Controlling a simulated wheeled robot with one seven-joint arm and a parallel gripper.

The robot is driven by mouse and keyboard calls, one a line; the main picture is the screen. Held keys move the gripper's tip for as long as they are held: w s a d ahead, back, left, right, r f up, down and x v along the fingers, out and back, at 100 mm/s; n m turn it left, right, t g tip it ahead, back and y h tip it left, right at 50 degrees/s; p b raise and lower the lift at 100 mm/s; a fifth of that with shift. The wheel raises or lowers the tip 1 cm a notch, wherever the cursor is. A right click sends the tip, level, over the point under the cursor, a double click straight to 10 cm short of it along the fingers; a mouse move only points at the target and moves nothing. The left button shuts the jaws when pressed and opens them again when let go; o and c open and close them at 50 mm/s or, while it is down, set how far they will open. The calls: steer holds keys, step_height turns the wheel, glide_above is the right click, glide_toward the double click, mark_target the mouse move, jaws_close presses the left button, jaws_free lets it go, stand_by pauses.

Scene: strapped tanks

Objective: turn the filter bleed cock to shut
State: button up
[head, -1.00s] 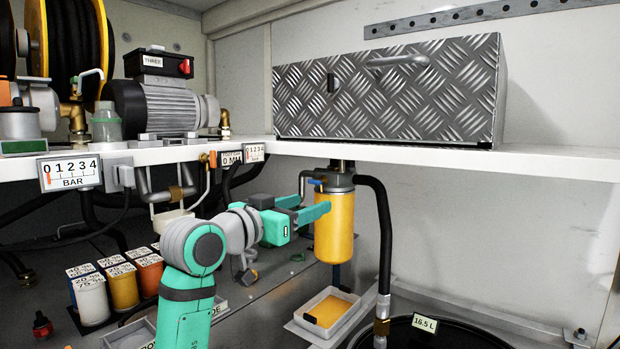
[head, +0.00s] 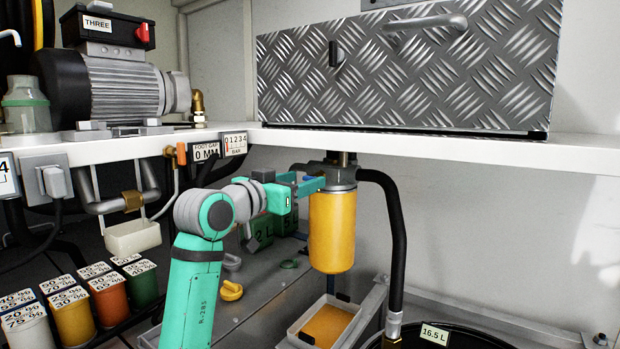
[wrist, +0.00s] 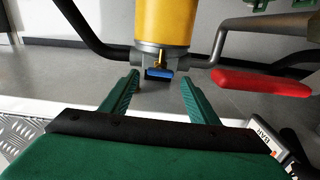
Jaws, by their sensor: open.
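The yellow filter (head: 332,232) hangs below the white shelf from a grey head (head: 340,180). The bleed cock shows in the wrist view as a small blue lever (wrist: 159,73) on a brass stem at the filter head. The lever lies crosswise in that picture, nearly level. My gripper (head: 308,184) is open at the left side of the filter head. In the wrist view its green fingers (wrist: 160,78) stand on either side of the blue lever, with gaps on both sides. In the head view the fingers mostly hide the cock.
A red-handled lever (wrist: 262,83) is close to the right finger in the wrist view. A black hose (head: 395,240) runs down right of the filter. A tray (head: 328,325) stands below it. The shelf (head: 400,142) is close above my arm.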

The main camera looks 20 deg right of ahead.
mark_target(310, 178)
steer(key=shift+x, duration=2.35)
steer(key=c, duration=1)
